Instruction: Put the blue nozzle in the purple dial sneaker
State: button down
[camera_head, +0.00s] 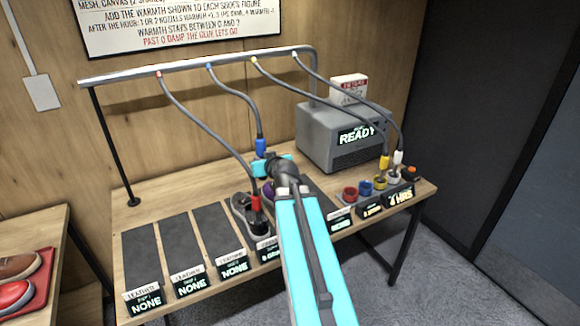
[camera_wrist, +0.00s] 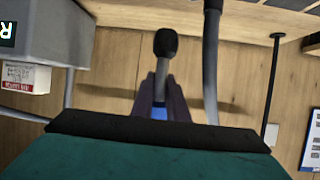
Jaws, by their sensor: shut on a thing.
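The blue nozzle (camera_head: 261,147) hangs on a grey hose from the overhead rail, above the back middle of the table. My gripper (camera_head: 268,164) is shut on it; in the wrist view a bit of the blue nozzle (camera_wrist: 158,113) shows between the dark fingers (camera_wrist: 160,95). A small purple patch (camera_head: 268,189) shows beside my arm, below the gripper. It may be the purple dial; my arm hides most of the sneaker there.
A grey shoe (camera_head: 240,208) with the red nozzle (camera_head: 255,203) stands just left of my arm. Several dark mats (camera_head: 181,240) to the left are empty. A grey machine (camera_head: 343,137) reads READY. Coloured cups (camera_head: 350,193) and the yellow nozzle (camera_head: 384,162) are right.

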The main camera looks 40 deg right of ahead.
jog(key=w+a+r+n+y+b, duration=0.1)
jog(key=w+a+r, duration=0.1)
jog(key=a, duration=0.5)
jog(key=w+a+r+n+y, duration=0.1)
jog(key=w+a+r, duration=0.15)
jog(key=a, duration=0.45)
jog(key=w+a+r+y+b, duration=0.1)
jog(key=w+a, duration=0.1)
jog(key=a, duration=0.6)
jog(key=a+f+n+t+b, duration=0.1)
jog(key=a+f+b, duration=0.4)
jog(key=a+b, duration=0.4)
jog(key=shift+w+a+f+y+b, duration=0.3)
jog(key=shift+w+a+f+b, duration=0.1)
jog(key=shift+a, duration=0.2)
